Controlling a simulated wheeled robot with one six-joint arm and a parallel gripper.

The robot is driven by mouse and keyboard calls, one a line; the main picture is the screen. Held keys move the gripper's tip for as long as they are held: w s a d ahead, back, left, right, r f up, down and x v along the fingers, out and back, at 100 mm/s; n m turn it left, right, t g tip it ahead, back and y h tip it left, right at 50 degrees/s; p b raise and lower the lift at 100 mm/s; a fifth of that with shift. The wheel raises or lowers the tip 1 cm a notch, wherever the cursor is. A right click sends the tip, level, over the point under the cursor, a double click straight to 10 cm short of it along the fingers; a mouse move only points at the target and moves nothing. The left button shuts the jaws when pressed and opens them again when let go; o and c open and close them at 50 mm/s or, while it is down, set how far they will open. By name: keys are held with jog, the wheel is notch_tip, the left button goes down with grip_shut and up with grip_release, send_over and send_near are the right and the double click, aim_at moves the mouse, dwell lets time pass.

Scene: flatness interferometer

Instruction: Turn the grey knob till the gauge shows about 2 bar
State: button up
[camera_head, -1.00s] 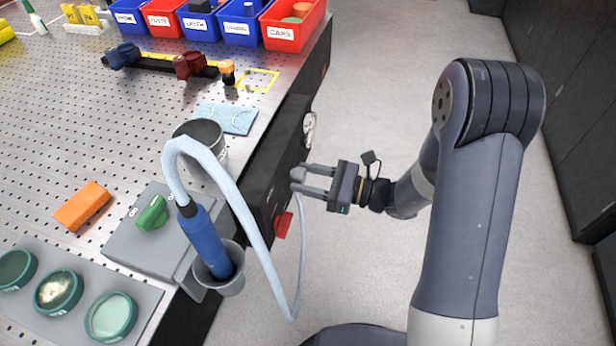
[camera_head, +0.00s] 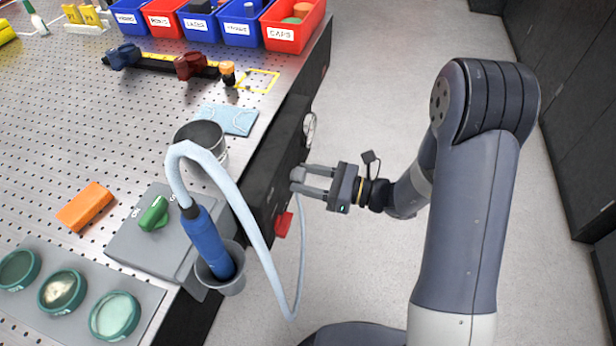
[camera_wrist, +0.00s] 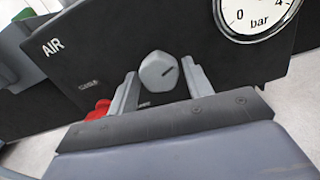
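The grey knob (camera_wrist: 158,71) sticks out from a black panel (camera_wrist: 95,50) marked AIR, with a dark line on its face. My gripper (camera_wrist: 160,88) is open, with one finger on each side of the knob; a small gap shows on both sides in the wrist view. In the head view my gripper (camera_head: 302,181) is at the panel on the bench's side. The round white gauge (camera_wrist: 256,14) is cut off by the top edge; its 0, 4 and "bar" show, but no needle. The gauge (camera_head: 310,124) is seen edge-on in the head view, unreadable.
A red part (camera_wrist: 98,109) is on the panel below and left of the knob. A pale hose (camera_head: 254,225) loops from a blue handle (camera_head: 207,242) in a grey cup past my gripper. The floor (camera_head: 360,90) right of the bench is clear.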

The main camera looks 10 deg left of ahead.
jog(key=shift+o, duration=1)
jog(key=shift+d, duration=0.1)
jog(key=d, duration=1)
jog(key=shift+s+d, duration=0.3)
jog(key=shift+s, duration=0.15)
jog(key=shift+a, duration=0.1)
jog(key=a, duration=1)
jog(key=shift+w+a, duration=0.4)
jog(key=shift+d+n+b, duration=0.1)
jog(key=shift+n+b, duration=0.2)
